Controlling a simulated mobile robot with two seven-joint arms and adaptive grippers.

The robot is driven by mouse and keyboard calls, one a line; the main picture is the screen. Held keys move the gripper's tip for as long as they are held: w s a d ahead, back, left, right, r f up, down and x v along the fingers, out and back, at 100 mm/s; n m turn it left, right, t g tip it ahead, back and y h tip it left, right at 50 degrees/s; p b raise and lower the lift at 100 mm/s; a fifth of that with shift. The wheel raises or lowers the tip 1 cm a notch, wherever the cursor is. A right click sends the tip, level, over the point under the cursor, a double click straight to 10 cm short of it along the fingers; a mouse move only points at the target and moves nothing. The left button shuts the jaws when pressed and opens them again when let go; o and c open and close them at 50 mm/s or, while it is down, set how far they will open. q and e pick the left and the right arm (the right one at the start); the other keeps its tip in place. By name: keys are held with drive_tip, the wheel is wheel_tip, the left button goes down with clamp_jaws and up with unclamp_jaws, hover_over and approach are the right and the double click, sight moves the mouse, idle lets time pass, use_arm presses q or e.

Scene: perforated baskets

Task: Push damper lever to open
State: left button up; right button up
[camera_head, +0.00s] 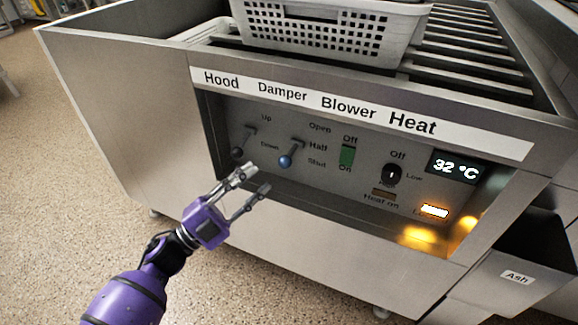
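The damper lever (287,160) has a blue knob and sits in a recessed control panel, under the "Damper" label. Its knob points down, beside the lowest of the words printed to its right; "Open" is printed at the top. My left gripper (257,181) is in front of the panel, below and to the left of the blue knob. Its two fingers are apart with nothing between them, and it looks clear of the knob. My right gripper does not show.
The hood lever (239,152) with a dark knob is just left of the damper lever, close to my fingertips. A green blower switch (347,157), a heat dial (392,174) and a 32 °C display (456,166) are to the right. A perforated basket (330,32) stands on top.

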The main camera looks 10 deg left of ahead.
sight(288, 156)
use_arm(q)
drive_tip(key=w+d+r+m+g, duration=0.1)
drive_tip(key=d, duration=0.1)
drive_tip(key=w+d+r+m+h+b, duration=0.1)
drive_tip(key=w+d, duration=0.1)
drive_tip(key=d, duration=0.1)
drive_tip(key=w+d+r+m+g+h+b, duration=0.1)
drive_tip(key=d+r, duration=0.1)
drive_tip(key=shift+w+d+m+g, duration=0.2)
drive_tip(key=shift+w+m+g, duration=0.1)
drive_tip(key=shift+w, duration=0.1)
clamp_jaws()
